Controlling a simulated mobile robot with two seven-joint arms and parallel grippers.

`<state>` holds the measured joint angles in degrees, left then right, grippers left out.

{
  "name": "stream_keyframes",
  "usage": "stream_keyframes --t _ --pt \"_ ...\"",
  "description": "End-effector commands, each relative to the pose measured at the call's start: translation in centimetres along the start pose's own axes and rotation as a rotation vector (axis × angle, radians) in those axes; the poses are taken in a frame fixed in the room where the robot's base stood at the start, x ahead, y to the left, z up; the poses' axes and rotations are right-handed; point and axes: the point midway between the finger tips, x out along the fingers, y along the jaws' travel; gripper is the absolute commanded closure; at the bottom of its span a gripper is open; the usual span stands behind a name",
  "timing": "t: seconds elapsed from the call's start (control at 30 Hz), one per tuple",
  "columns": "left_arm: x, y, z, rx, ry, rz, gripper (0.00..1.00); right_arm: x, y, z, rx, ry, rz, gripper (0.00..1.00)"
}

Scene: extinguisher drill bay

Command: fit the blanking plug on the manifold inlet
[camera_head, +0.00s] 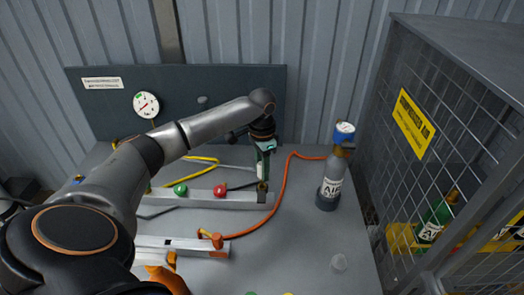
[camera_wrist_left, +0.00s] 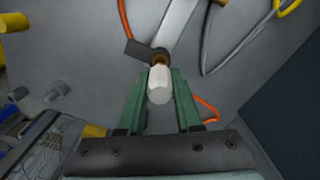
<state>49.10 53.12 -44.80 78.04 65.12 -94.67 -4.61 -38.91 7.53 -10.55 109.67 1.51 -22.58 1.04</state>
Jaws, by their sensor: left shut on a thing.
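My left gripper (camera_head: 262,172) is above the right end of the rear manifold bar (camera_head: 232,199). In the left wrist view its green fingers (camera_wrist_left: 162,95) are shut on a white plug (camera_wrist_left: 160,88), which also shows in the head view (camera_head: 260,170). A brass fitting (camera_wrist_left: 159,58) on a dark block (camera_wrist_left: 140,50) at the bar's end lies right behind the plug in the left wrist view. It also shows in the head view (camera_head: 262,188). I cannot tell whether plug and fitting touch. My right gripper is not in view.
The rear bar carries a green knob (camera_head: 180,189) and a red knob (camera_head: 219,190). An orange hose (camera_head: 284,185) runs close on the right. A grey cylinder (camera_head: 331,180) stands beyond it, before a mesh cage (camera_head: 455,130). The table's right front is mostly clear, with a small translucent piece (camera_head: 339,262).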

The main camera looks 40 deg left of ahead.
Motion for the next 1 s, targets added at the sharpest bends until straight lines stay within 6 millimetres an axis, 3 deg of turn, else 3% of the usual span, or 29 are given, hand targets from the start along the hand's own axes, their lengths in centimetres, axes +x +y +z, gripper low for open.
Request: stream_keyframes --t 1.0 --pt "2.4 0.0 0.0 0.000 0.000 0.000 1.00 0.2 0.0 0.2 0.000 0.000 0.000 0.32"
